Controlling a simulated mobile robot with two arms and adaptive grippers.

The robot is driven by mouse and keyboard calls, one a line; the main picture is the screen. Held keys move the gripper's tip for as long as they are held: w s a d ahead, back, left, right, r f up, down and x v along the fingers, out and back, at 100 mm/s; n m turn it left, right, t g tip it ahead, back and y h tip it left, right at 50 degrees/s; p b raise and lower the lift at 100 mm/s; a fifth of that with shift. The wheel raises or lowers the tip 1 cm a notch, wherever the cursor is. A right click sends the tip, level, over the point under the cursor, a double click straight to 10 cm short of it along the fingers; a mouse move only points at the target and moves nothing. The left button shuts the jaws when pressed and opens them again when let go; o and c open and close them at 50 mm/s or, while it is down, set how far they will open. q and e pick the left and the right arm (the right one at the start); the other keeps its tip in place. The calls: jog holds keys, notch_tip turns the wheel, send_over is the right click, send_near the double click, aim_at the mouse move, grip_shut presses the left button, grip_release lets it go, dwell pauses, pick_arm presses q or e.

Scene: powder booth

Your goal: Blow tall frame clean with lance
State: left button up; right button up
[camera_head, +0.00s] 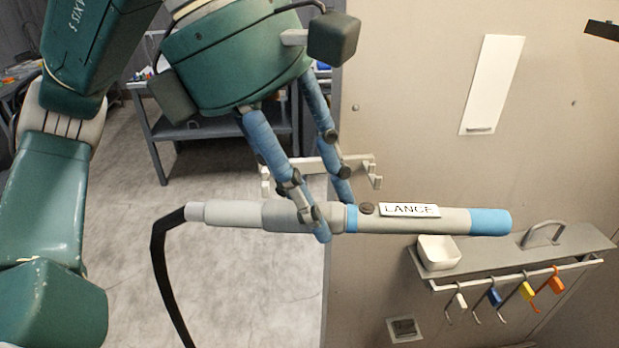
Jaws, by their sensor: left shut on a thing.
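The lance (415,218) is a grey tube with a blue tip, a blue band and a label reading LANCE. It lies nearly level across the middle of the head view, tip to the right. A black hose hangs down from its left end. My left gripper (322,215), with blue-sleeved fingers, is shut on the lance left of its label. The far finger is partly behind the lance. The tall frame cannot be made out in this view. My right gripper is not in view.
A shelf (490,258) on the beige wall at right holds a white bowl (438,252). Several coloured hooks (526,291) hang from its rail. A pale bracket (372,170) is behind the gripper. A grey table (205,129) stands at back left; the floor (240,270) is clear.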

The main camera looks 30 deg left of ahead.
aim_at(362, 208)
pick_arm(q)
jog(key=shift+s+d+r+n+t, duration=0.1)
jog(key=shift+s+r+n+t, duration=0.2)
jog(key=shift+s+r+n, duration=0.5)
jog(key=shift+w+d+r+n, duration=0.15)
jog(key=shift+d+r+n, duration=0.05)
jog(key=shift+r+n, duration=0.1)
jog(key=shift+w+d+f+p, duration=0.1)
jog(key=shift+w+d+p, duration=0.2)
jog(key=shift+w+d, duration=0.35)
jog(key=shift+w+d+p, duration=0.25)
jog(key=shift+w+d, duration=0.15)
jog(key=shift+d, duration=0.45)
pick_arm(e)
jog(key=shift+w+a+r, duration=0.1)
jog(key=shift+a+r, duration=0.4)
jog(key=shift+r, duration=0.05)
pick_arm(q)
jog(key=shift+a, duration=0.1)
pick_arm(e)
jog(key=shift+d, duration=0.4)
pick_arm(q)
jog(key=shift+c, duration=0.3)
grip_shut()
